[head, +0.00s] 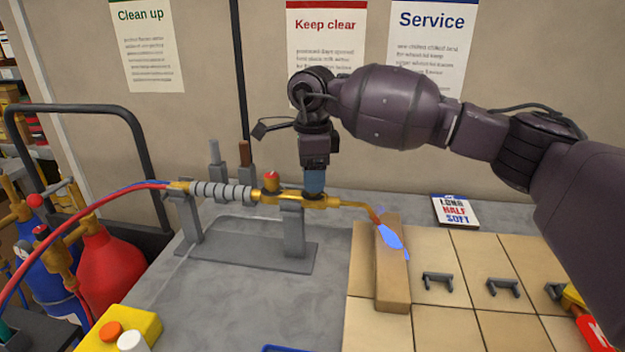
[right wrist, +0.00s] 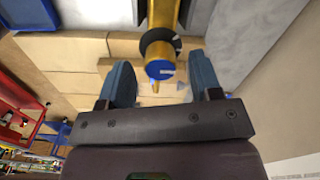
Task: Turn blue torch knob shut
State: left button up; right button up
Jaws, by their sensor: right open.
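The brass torch (head: 325,201) lies level on a grey stand (head: 293,235), with a blue flame (head: 390,237) at its tip. My right gripper (head: 315,190) points down over the torch body, to the right of the red knob (head: 271,181). In the right wrist view, my open right gripper (right wrist: 163,82) has its two blue fingers apart, on either side of the blue-capped torch knob (right wrist: 161,70). A gap shows on both sides of the knob. In the head view the fingers hide the knob. My left gripper is not in view.
A firebrick (head: 390,290) stands at the flame on a tan tiled area (head: 440,320). Red and blue hoses (head: 110,195) run left to the red (head: 105,270) and blue cylinders. A small sign box (head: 456,210) lies behind the tiles. The grey bench front is mostly clear.

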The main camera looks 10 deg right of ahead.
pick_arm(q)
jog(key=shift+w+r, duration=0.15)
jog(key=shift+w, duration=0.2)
pick_arm(e)
jog(key=shift+f, duration=0.75)
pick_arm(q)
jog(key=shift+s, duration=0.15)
pick_arm(e)
jog(key=c, duration=0.9)
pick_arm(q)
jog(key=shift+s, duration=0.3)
pick_arm(e)
jog(key=shift+c, duration=0.2)
